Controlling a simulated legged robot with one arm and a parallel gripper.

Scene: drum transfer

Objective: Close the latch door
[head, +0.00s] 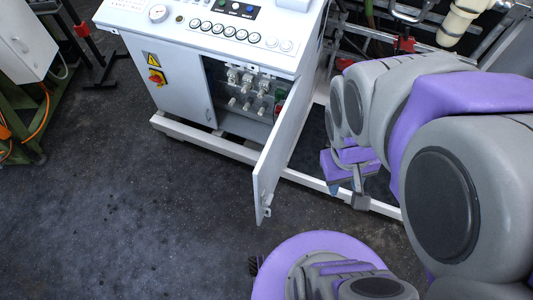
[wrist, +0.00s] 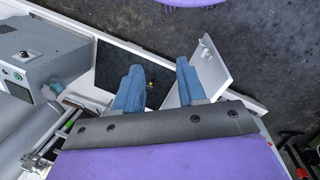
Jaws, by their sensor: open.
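The latch door (head: 284,148) is a white panel standing open, swung out from the front of the white cabinet (head: 180,85). A small metal latch piece (head: 264,212) sits at its lower free end. My gripper (head: 347,192) is to the right of the door in the head view, low beside the cabinet's base rail and apart from the door. In the wrist view, my gripper (wrist: 159,66) has its two blue-grey fingers spread with nothing between them. The door (wrist: 213,70) shows there just right of the right finger, which overlaps its near edge.
The open cabinet bay holds several valves and fittings (head: 238,85). A white base rail (head: 215,142) runs along the floor. A green-framed machine (head: 25,110) stands at far left. Dark floor (head: 120,220) in front is clear. Pipes and frames crowd the top right.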

